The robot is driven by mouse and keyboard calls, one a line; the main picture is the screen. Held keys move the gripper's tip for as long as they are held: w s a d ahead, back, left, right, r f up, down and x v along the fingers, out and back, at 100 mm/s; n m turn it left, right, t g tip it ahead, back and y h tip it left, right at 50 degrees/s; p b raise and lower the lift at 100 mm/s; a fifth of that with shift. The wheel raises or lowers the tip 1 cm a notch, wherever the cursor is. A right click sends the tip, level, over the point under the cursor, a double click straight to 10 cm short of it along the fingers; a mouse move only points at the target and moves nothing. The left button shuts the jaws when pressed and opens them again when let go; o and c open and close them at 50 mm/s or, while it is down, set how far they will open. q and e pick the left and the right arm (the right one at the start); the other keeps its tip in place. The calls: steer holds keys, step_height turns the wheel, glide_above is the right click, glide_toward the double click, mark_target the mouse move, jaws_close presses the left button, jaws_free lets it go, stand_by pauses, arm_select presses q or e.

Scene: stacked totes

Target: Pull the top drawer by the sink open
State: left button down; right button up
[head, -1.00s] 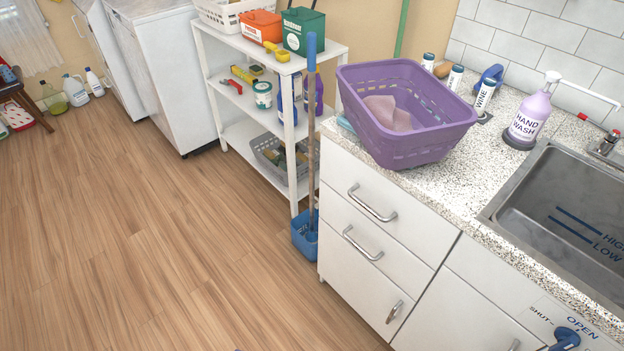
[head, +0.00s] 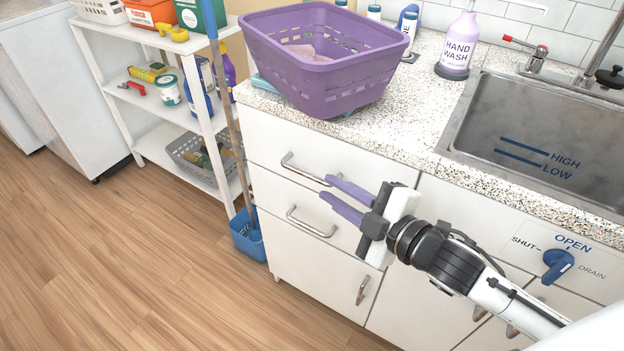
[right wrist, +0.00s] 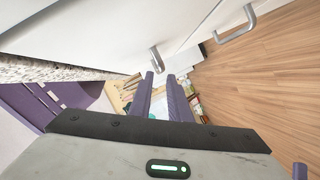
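The white top drawer (head: 262,142) beside the sink is shut, its front flush with the cabinet. Its metal bar handle (head: 300,171) runs across the front. My right gripper (head: 326,187) is in front of this drawer, near the right end of the handle. Its two purple fingers are apart with an empty gap between them. In the right wrist view, the handle (right wrist: 156,59) is just beyond the fingertips (right wrist: 160,76); I cannot tell whether they touch. My left gripper does not show in the head view.
A second drawer handle (head: 311,222) is just below. A purple basket (head: 318,80) stands on the speckled counter (head: 430,95) above the drawer. The sink (head: 530,135) and blue drain knob (head: 557,265) are at right. A shelf rack (head: 160,125) stands left; the floor is open.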

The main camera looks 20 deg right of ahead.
mark_target(317, 181)
steer(key=x, duration=0.7)
steer(key=shift+w+f+b, duration=0.1)
steer(key=shift+f+b, duration=0.05)
steer(key=shift+b, duration=0.15)
steer(key=shift+c, duration=0.3)
jaws_close()
